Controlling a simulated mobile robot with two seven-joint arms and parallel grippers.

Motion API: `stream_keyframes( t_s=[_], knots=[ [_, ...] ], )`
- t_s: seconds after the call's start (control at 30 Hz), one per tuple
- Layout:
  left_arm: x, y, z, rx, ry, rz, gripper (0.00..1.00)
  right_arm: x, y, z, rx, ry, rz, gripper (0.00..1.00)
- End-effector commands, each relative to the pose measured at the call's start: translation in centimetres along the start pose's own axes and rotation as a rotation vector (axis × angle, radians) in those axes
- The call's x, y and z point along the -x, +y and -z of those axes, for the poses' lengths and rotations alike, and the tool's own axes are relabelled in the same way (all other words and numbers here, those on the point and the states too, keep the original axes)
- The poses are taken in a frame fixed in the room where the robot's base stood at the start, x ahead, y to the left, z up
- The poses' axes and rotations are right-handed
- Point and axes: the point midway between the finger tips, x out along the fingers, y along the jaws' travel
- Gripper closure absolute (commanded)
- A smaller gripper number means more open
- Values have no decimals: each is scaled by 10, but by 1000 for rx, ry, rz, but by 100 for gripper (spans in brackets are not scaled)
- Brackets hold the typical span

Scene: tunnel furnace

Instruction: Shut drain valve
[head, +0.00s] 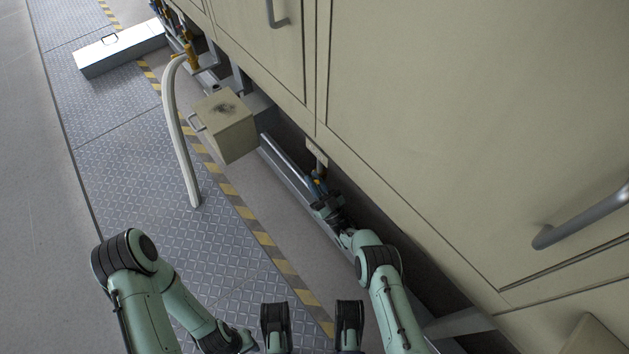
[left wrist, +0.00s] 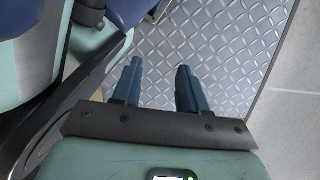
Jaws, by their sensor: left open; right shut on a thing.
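A small fitting with an orange-yellow part (head: 319,180), apparently the drain valve, sits low under the edge of the beige furnace casing in the head view. My right gripper (head: 316,187) reaches in there and is shut on its handle. The fingers and wrist hide most of it, so the handle's angle cannot be told. My left gripper (left wrist: 159,70) is open and empty above the metal floor plates in the left wrist view. In the head view the left arm hangs at the lower left, away from the valve.
The beige furnace casing (head: 420,130) overhangs the right arm. A beige box with a handle (head: 226,128) and a curved pale rail (head: 172,125) stand farther along. A long grey case (head: 120,50) lies at the upper left. The patterned floor (head: 130,180) is open at left.

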Motion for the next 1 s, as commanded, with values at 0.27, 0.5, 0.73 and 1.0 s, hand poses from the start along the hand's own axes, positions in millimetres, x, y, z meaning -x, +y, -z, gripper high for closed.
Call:
stream_keyframes(
  t_s=[0.27,0.5,0.73,1.0],
  knots=[
    [0,0,0,0,0,0,57,1,0,-1,0,-5,-1,64],
    [0,0,0,-1,2,-1,57,3,0,-1,0,-4,-1,64],
    [9,9,10,-14,43,-19,57,36,1,-1,-1,-8,-4,64],
    [19,21,23,-30,94,-41,57,97,0,0,0,-7,-3,64]
  ],
)
